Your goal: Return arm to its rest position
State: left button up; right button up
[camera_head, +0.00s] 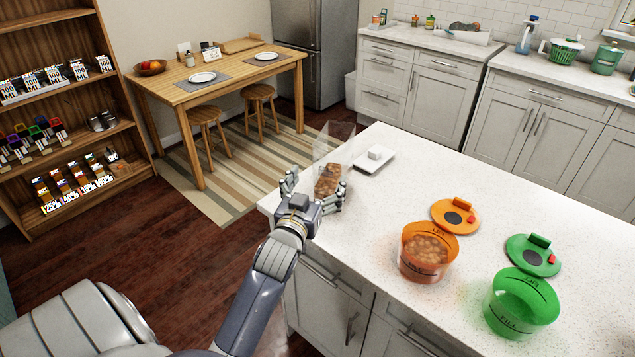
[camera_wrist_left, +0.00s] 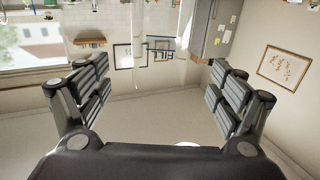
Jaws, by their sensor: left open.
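My left gripper (camera_head: 314,188) is open at the near left edge of the white counter (camera_head: 400,165). Its fingers stand on either side of a clear container with brown pieces (camera_head: 327,182) in its lower part. In the left wrist view my open left gripper (camera_wrist_left: 160,98) has nothing clasped between its fingers. Whether any finger touches the container cannot be told. My right gripper is not in view.
A wooden shelf (camera_head: 75,125) and dining table (camera_head: 215,82) stand apart at left and back.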

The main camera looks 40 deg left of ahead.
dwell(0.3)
pick_arm(q)
jog(key=s+d+f+g, duration=0.1)
jog(key=f, duration=0.1)
jog(key=s+d+f+g+h, duration=0.1)
jog(key=d+f, duration=0.1)
jog(key=s+d+f+m+g, duration=0.1)
jog(key=s+f, duration=0.1)
jog(key=f, duration=0.1)
jog(key=shift+s+d+f+h, duration=0.1)
jog(key=shift+d+h, duration=0.15)
jog(key=shift+h, duration=0.15)
jog(key=s+d+f+m+g+h, duration=0.15)
jog(key=s+d+f+g, duration=0.3)
jog(key=s, duration=0.45)
jog(key=s+d+f+m+g+h, duration=0.1)
jog(key=s+d+f+m+g, duration=0.15)
jog(key=s+d, duration=0.4)
jog(key=s+d+f+m+g+h, duration=0.1)
jog(key=s+d+f+g+h, duration=0.25)
jog(key=s, duration=0.65)
notch_tip(320, 180, down, 29)
jog(key=s+a+g+y, duration=0.1)
jog(key=s+g+y, duration=0.1)
jog(key=s+a+f, duration=0.3)
jog(key=s+f, duration=1.2)
jog(key=s, duration=0.1)
jog(key=shift+f+g+b, duration=0.25)
jog(key=shift+g+b, duration=0.1)
